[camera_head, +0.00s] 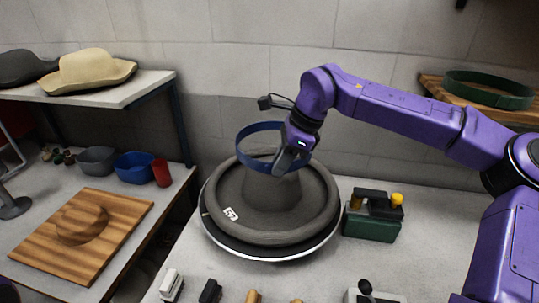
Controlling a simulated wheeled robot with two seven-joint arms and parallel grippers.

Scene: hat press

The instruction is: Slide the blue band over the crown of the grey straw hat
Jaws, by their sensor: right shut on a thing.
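The grey straw hat (274,227) sits crown up on a round plate (270,257) on the table in front of me. A pale tag shows on its brim. The blue band (243,138) is a wide ring, tilted, at the top of the hat's crown (262,190). Its far side stands above its near side, which crosses in front of the crown top. I cannot tell whether it touches the crown. My right gripper (284,162) is shut on the right side of the band. My left gripper is not in view.
A green box with a dark top and yellow knob (371,224) stands close right of the plate. Small tools (210,292) line the front edge. A wooden board (80,237), bowls (97,160) and a red cup (161,173) are left. A green band (488,90) lies on the right shelf.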

